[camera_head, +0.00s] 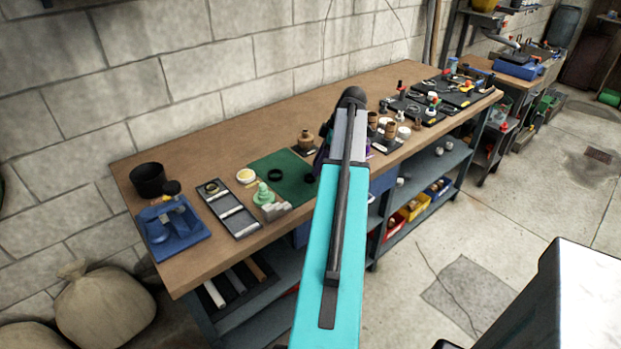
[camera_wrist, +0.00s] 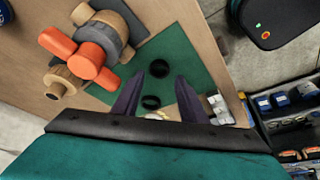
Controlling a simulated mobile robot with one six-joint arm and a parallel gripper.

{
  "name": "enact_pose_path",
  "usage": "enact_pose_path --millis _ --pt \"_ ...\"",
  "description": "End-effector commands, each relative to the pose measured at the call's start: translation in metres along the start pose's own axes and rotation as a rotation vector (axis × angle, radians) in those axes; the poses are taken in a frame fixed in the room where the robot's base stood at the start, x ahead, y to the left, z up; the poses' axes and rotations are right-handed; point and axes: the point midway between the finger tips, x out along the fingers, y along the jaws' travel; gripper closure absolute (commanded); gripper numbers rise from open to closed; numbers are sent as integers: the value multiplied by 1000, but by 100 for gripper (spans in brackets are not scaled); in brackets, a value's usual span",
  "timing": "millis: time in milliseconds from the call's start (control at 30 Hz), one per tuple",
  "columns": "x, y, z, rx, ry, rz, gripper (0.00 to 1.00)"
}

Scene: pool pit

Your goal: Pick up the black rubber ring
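Two black rings lie on a green mat on the workbench. In the wrist view one ring (camera_wrist: 159,68) is between my fingertips in the picture, and another ring (camera_wrist: 150,102) is nearer the palm, beside the left finger. In the head view one ring (camera_head: 275,175) shows on the mat's left part and a second dark ring (camera_head: 309,178) near its right edge. My gripper (camera_wrist: 159,77) has its two dark purple fingers spread apart, with nothing gripped. It appears to be above the mat. In the head view my arm mostly hides the gripper. I cannot tell which ring is meant.
The green mat (camera_head: 292,194) has a pale green stepped piece (camera_head: 263,194) and grey blocks (camera_head: 276,211) at its front. Orange and grey parts (camera_wrist: 90,55) stand close left of the fingers in the wrist view. A black tray (camera_head: 228,207) and blue vise-like tool (camera_head: 172,230) are left.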

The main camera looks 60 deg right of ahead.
Motion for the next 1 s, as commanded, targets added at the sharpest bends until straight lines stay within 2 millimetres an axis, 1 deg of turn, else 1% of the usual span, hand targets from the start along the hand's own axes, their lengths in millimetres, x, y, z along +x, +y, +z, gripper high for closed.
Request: enact_pose_path --millis 333,500,1000 --pt "32 1 1 1 0 -2 61" --pt "42 1 1 0 0 0 61" --pt "43 2 2 1 0 1 61"
